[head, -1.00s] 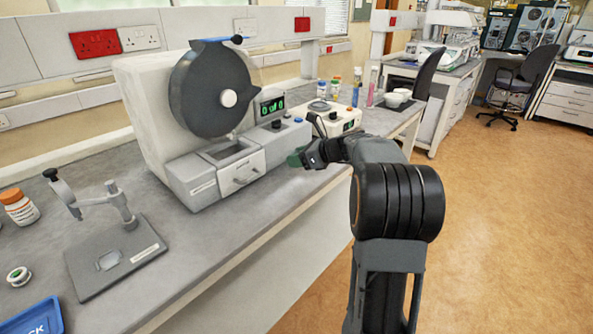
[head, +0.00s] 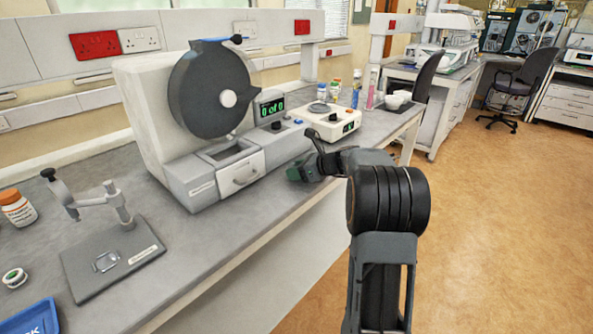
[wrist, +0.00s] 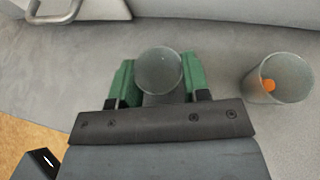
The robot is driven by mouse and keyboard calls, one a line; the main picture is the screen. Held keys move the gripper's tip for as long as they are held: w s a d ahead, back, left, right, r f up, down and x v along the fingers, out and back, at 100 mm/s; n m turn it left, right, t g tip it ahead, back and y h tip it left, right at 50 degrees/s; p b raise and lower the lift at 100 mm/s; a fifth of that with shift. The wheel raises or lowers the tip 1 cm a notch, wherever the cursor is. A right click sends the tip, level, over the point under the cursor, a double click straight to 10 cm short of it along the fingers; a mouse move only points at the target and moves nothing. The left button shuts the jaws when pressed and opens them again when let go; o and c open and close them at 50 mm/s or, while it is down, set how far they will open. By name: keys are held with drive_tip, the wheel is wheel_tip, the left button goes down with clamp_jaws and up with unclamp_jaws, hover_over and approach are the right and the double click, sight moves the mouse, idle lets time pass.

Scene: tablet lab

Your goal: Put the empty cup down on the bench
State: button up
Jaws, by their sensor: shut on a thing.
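My gripper (head: 298,172) is over the front part of the bench, right of the tablet machine's drawer. In the wrist view its green fingers are shut on a clear, greyish cup (wrist: 159,72), which looks empty. I cannot tell whether this cup touches the bench (wrist: 222,50) or is just above it. In the head view the held cup is hidden or too small to make out. A second clear cup (wrist: 283,85) with an orange thing inside stands on the bench to the right in the wrist view, apart from my gripper.
The machine (head: 213,180) with its drawer handle stands left of my gripper. A white device with a green display (head: 328,123) is behind it. White bowls (head: 397,99) stand farther along.

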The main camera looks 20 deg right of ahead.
drive_tip(key=shift+f, duration=0.2)
drive_tip(key=o, duration=0.8)
drive_tip(key=shift+r, duration=0.1)
